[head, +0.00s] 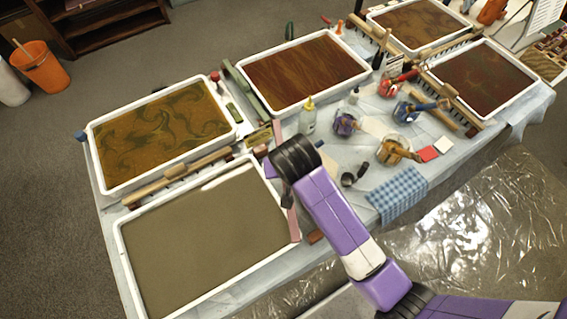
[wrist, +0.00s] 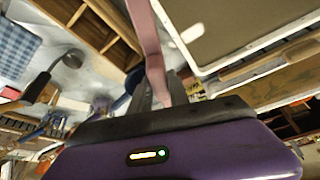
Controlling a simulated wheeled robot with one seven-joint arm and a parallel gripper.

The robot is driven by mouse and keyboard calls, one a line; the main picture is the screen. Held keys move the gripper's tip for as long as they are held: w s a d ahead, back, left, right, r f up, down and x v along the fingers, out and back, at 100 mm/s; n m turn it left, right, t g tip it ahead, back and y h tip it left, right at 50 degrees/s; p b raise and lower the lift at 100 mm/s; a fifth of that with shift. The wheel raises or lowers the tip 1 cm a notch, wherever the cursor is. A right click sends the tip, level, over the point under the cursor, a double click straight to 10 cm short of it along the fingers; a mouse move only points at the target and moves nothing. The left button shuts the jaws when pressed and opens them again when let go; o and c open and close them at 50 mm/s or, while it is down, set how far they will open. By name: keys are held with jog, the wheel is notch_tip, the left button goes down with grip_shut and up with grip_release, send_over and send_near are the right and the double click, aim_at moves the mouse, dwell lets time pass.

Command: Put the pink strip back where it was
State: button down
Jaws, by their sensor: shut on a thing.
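The pink strip (head: 293,224) shows in the head view beside the right edge of the near tray. Its middle is hidden behind my dark wrist. In the wrist view the pink strip (wrist: 148,38) runs up from between the fingers of my gripper (wrist: 160,90), which is shut on it. The near tray (head: 119,238) has a white rim and a plain grey-brown surface; it also shows in the wrist view (wrist: 197,68). I cannot tell whether the strip touches the table or the tray.
A tray with swirled brown and green (head: 92,150) lies behind the near tray, with a wooden comb (head: 160,186) between them. To the right are a bottle (head: 308,117), jars of color (head: 345,124), a dark ladle (head: 348,179) and a blue checked cloth (head: 397,195).

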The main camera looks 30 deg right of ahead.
jog(key=shift+s+f, duration=0.2)
jog(key=shift+f, duration=0.15)
jog(key=c, duration=1.3)
grip_release()
jog(key=shift+o, duration=0.2)
jog(key=shift+r, duration=0.1)
jog(key=b+v, duration=0.1)
jog(key=v, duration=1.1)
